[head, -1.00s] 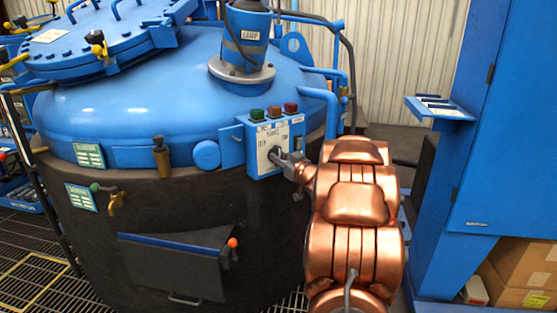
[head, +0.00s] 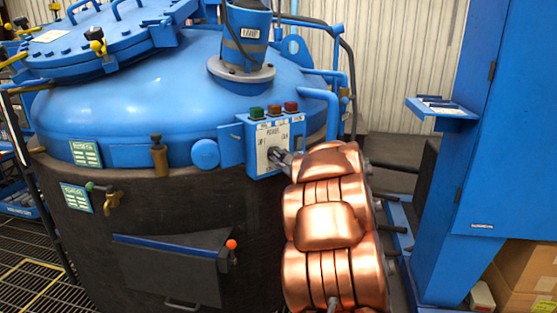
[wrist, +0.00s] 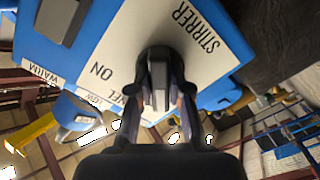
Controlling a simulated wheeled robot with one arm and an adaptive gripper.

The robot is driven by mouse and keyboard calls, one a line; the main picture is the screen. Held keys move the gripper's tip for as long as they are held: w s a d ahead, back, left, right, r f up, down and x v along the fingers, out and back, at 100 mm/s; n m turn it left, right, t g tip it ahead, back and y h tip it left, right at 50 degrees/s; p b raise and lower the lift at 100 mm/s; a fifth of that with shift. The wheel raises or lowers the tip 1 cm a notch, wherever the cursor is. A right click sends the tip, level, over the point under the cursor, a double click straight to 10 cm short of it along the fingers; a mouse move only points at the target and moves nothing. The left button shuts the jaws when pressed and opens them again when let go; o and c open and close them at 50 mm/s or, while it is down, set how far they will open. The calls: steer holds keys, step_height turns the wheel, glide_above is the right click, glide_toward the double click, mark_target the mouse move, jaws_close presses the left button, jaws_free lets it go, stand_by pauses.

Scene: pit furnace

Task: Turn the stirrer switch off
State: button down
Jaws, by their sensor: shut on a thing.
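The stirrer switch is a dark knob (wrist: 157,60) on a white plate marked STIRRER and ON in the wrist view. The plate sits on a blue control box (head: 253,163) on the side of the furnace in the head view. My gripper (wrist: 158,100) is shut on the knob, with one finger on each side of it. In the head view my gripper (head: 279,158) is at the front of the plate, partly hidden by my copper-coloured arm. The knob's exact pointing direction is hard to tell.
A blue cabinet (head: 510,130) with a small shelf (head: 440,113) stands at the right.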

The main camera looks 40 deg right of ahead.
steer(key=shift+n, duration=0.3)
steer(key=c, duration=1.1)
jaws_free()
steer(key=s, duration=0.4)
steer(key=s+a, duration=0.1)
steer(key=s, duration=0.3)
steer(key=s+a, duration=0.1)
steer(key=s, duration=0.3)
